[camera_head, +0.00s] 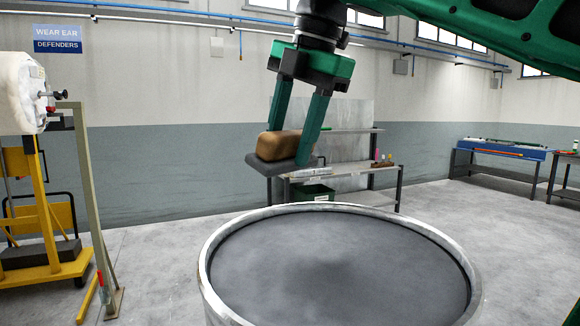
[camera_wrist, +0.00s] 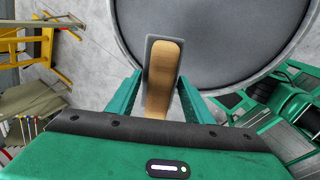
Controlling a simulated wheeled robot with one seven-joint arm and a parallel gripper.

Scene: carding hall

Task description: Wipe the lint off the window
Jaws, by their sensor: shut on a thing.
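A brush-like wiper, a tan wooden block (camera_head: 279,145) on a flat dark grey pad (camera_head: 282,167), is held in my gripper (camera_head: 290,150). The green fingers are shut on the sides of the block. In the wrist view, the wiper (camera_wrist: 165,62) lies between the fingers of my gripper (camera_wrist: 160,85). A large round dark pane (camera_head: 340,265), apparently the window, faces up inside a metal rim. It also shows in the wrist view (camera_wrist: 225,40). Faint paler haze, possibly lint, lies on it. The wiper is above the rim's far left side, apart from the pane.
A yellow frame with a white roll (camera_head: 20,95) stands at left beside a grey-green post (camera_head: 88,190). Behind the pane is a shelf bench (camera_head: 345,172) with a green bin (camera_head: 312,192). A blue-topped table (camera_head: 500,150) stands far right. Open concrete floor lies between.

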